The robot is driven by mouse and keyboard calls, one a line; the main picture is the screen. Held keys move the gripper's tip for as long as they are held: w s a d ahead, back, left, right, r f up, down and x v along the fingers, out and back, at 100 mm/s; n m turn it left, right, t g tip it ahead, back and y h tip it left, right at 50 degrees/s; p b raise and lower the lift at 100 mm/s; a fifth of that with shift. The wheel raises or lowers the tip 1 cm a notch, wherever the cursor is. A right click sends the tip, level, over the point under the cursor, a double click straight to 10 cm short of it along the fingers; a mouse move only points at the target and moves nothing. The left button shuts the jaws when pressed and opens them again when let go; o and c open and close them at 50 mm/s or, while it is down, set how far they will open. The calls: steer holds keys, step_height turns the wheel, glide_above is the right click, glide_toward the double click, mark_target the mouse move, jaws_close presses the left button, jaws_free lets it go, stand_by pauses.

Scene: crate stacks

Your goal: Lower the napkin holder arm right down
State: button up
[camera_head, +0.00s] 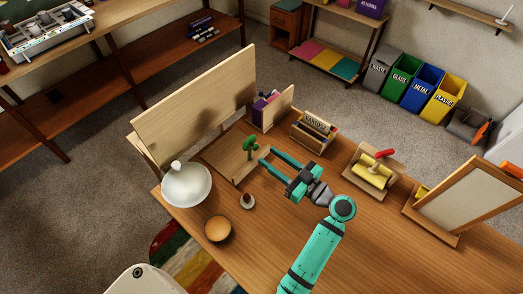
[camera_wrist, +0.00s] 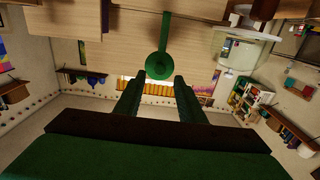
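A low wooden holder (camera_head: 222,160) with a flat board and a front lip stands on the table; I take it to be the napkin holder. A green arm with a rounded end (camera_head: 250,144) stands up from it. In the wrist view the green arm (camera_wrist: 160,65) shows as a stem with a round disc in front of pale wood. My gripper (camera_head: 267,157) is open, with its teal fingers apart and pointing at the green arm from the right. In the wrist view the disc lies just beyond the fingertips (camera_wrist: 158,94), in line with the gap. Contact is not visible.
A white domed lid (camera_head: 186,184), an orange bowl (camera_head: 218,229) and a small dark-topped cup (camera_head: 247,201) stand in front. A tall wooden panel (camera_head: 195,105) stands behind. A wooden box (camera_head: 313,132), a yellow roller (camera_head: 372,174) and a framed board (camera_head: 470,205) stand to the right.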

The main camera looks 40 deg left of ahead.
mark_target(257, 148)
steer(key=shift+w+a, duration=0.15)
steer(key=shift+a, duration=1)
steer(key=shift+w+a, duration=0.1)
steer(key=shift+a, duration=1.05)
jaws_close()
